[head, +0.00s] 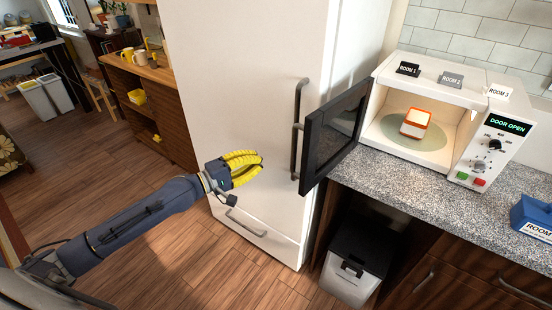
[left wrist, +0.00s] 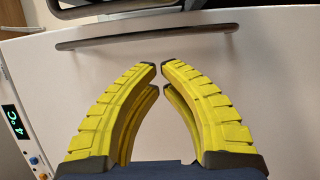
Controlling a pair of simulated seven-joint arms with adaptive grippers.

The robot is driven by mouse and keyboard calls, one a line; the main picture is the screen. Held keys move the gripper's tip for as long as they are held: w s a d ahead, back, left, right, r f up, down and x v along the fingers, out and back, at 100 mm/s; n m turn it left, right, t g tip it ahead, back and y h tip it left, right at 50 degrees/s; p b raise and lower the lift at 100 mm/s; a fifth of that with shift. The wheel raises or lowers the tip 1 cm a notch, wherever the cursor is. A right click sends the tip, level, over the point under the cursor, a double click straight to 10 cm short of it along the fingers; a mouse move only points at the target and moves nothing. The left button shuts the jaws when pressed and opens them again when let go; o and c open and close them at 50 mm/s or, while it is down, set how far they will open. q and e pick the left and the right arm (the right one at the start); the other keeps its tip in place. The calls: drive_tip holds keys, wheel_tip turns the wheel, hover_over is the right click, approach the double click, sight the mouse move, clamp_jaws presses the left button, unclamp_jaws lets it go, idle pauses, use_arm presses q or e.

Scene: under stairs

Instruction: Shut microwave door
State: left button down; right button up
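The white microwave (head: 478,95) stands on the counter at the right of the head view. Its dark door (head: 338,132) is swung wide open to the left, and its display reads "DOOR OPEN". A dark vertical handle (head: 295,152) is on the door's outer side. An orange and white item (head: 415,123) sits on the turntable inside. My left gripper (head: 261,158) is left of the door, apart from it, in front of the white fridge. Its yellow fingers, also in the left wrist view (left wrist: 158,68), are closed nearly tip to tip with nothing between them. My right gripper is out of view.
The white fridge (head: 245,70) stands behind my left gripper; its dark handle bar (left wrist: 145,28) shows in the left wrist view. A bin (head: 358,262) stands under the speckled counter (head: 440,192). A blue box (head: 533,216) is at the right.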

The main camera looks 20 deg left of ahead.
use_arm(q)
drive_tip(key=w+d, duration=0.4)
drive_tip(key=d, duration=0.4)
idle(0.5)
drive_tip(key=shift+f, duration=0.1)
